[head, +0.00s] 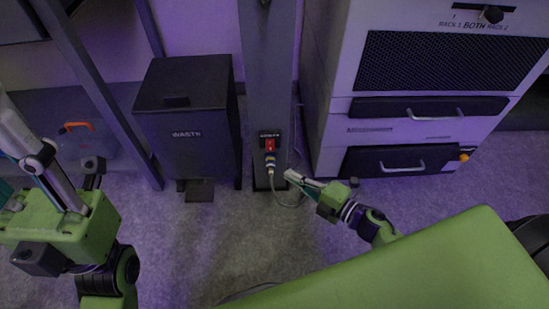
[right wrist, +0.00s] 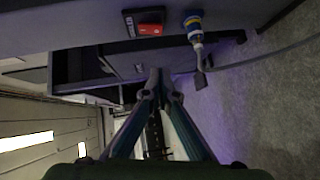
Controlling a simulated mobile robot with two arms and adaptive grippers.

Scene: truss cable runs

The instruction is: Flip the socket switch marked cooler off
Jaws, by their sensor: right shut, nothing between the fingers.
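The socket switch (head: 270,145) is a red rocker in a black housing low on a grey post, with a small label above it that is too small to read surely. It also shows in the right wrist view (right wrist: 150,29) at the top. A blue and yellow plug (head: 270,161) sits just below it, with a grey cable hanging down. My right gripper (head: 289,176) is shut and empty, a little to the right of and below the switch, apart from it. My left gripper (head: 8,110) is at the left edge; its fingertips are not clearly seen.
A black waste bin (head: 185,130) with a pedal stands left of the grey post (head: 268,70). A white rack cabinet (head: 400,130) with dark drawers stands to the right. The cable (head: 292,203) loops near the floor. Open floor lies in front of the post.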

